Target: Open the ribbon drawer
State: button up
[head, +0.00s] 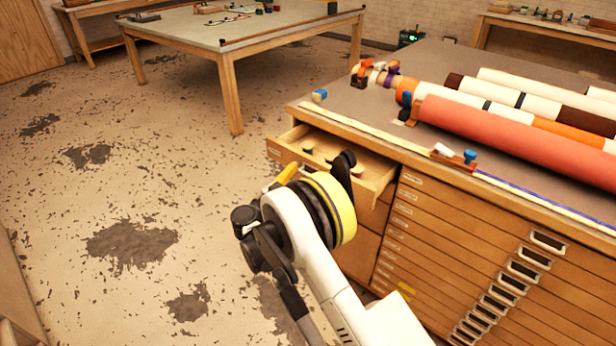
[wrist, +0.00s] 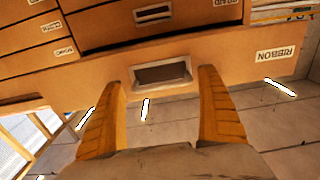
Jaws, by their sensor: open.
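The ribbon drawer (wrist: 222,62) fills the middle of the wrist view, its RIBBON label (wrist: 275,54) upside down at the right. Its recessed pull (wrist: 162,73) lies between the fingertips of my gripper (wrist: 162,80). My gripper is open, one orange finger on each side of the pull; I cannot tell whether they touch the front. In the head view a drawer (head: 379,181) at the cabinet's top left corner stands pulled out, with small items inside; it appears to be the ribbon drawer. My wrist hides part of its front, and most of my gripper is hidden there.
More labelled drawers (head: 420,235) lie below and to the right, shut. Foil rolls (head: 510,130) lie on the cabinet top, near a long rule (head: 375,134) along its front edge. Another table (head: 240,40) stands at the back. The floor at left is clear.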

jog(key=c, duration=1.3)
jog(key=shift+v, duration=2.2)
jog(key=o, duration=1.3)
jog(key=shift+d, duration=0.1)
jog(key=shift+s, duration=0.1)
jog(key=v, duration=1.2)
